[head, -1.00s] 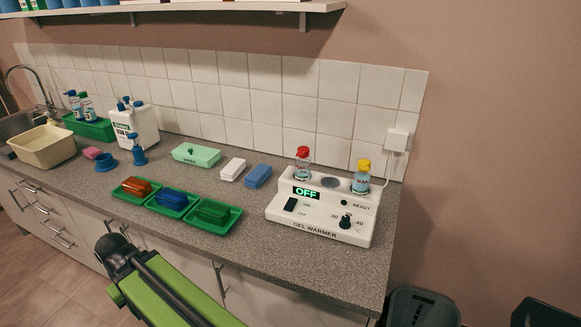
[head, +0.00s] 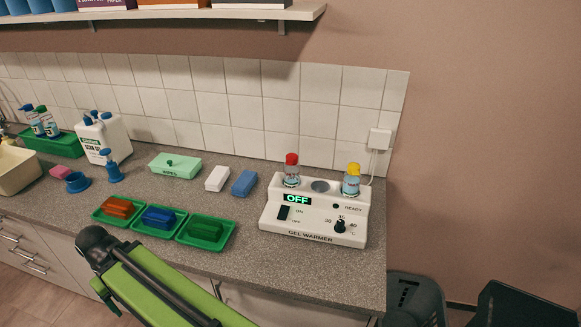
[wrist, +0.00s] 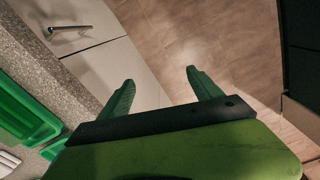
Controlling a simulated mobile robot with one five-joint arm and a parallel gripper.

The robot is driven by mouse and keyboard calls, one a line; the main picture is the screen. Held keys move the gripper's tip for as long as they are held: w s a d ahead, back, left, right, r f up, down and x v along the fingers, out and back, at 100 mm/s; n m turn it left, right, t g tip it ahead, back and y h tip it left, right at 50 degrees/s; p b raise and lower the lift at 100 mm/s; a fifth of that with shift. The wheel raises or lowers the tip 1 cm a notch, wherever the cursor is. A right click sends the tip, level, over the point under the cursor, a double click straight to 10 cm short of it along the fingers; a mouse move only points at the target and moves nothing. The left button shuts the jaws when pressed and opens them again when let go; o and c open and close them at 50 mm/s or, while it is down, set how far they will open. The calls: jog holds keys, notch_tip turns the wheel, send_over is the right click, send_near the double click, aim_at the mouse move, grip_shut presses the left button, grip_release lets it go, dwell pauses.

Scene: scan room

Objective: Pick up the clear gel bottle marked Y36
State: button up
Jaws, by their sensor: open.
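The labels are too small to read, so I cannot tell which bottle is Y36. A clear bottle with a red cap (head: 292,177) stands in the left well of the white gel warmer (head: 270,215). A clear bottle with a yellow cap and bluish contents or label (head: 351,183) stands in its right well. Two pump bottles (head: 42,121) stand in a green tray at the far left. My gripper (wrist: 160,78) is open and empty in the wrist view, with floor and a cabinet front behind its fingers. It is apart from every bottle.
Three green trays with an orange, a blue and a green item (head: 207,231) lie near the counter's front edge. A mint wipes box (head: 175,167), a white block (head: 217,178) and a blue block (head: 244,183) lie behind. A dark bin (head: 412,298) stands right of the counter.

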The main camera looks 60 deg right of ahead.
notch_tip(320, 180, up, 22)
jog(key=w+d+p, duration=0.2)
jog(key=p, duration=1.6)
jog(key=w+d+r+m+p, duration=0.2)
jog(key=d+r+m+p, duration=0.2)
jog(key=d+r+p, duration=0.4)
jog(key=d+f+m+b, duration=0.2)
jog(key=d+m, duration=0.2)
jog(key=d, duration=0.7)
jog(key=m, duration=1.6)
send_over(290, 155)
notch_tip(290, 155, down, 12)
jog(key=b, duration=1.2)
jog(key=f+b, duration=0.1)
jog(key=b, duration=0.1)
jog(key=f+b, duration=0.1)
jog(key=f, duration=0.1)
jog(key=f+b, duration=0.2)
jog(key=shift+s+d+f+b, duration=0.1)
jog(key=shift+s+f+b, duration=0.1)
jog(key=shift+s+b, duration=0.15)
jog(key=shift+r, duration=0.2)
jog(key=c, duration=1.6)
